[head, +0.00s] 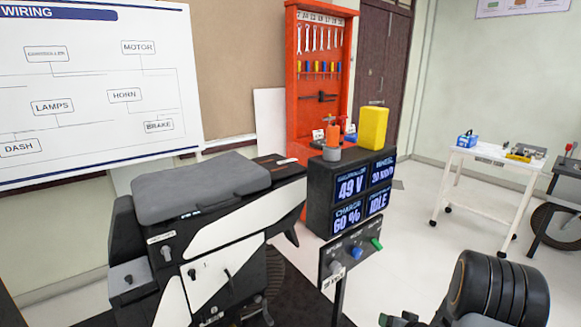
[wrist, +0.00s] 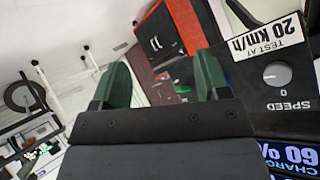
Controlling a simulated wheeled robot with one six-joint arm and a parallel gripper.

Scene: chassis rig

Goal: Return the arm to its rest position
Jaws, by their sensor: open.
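My gripper (wrist: 162,64) shows in the wrist view with its two green fingers apart and nothing between them. In the head view my arm fills the bottom right corner, and a bit of green shows at the bottom edge near it. In the wrist view, the control panel (wrist: 279,102) with a SPEED knob and a "TEST AT 20 km/h" label is just right of the fingers, apart from them. The same panel (head: 350,250) stands on a post in the head view, with a grey knob and a green knob.
A black display box (head: 318,190) reads 49 V, 60 % and IDLE, with a yellow block (head: 372,128) on top. A scooter-like chassis (head: 240,255) with a grey seat stands left. An orange tool rack (head: 298,75) is behind. A white trolley (head: 490,155) stands right, with open floor before it.

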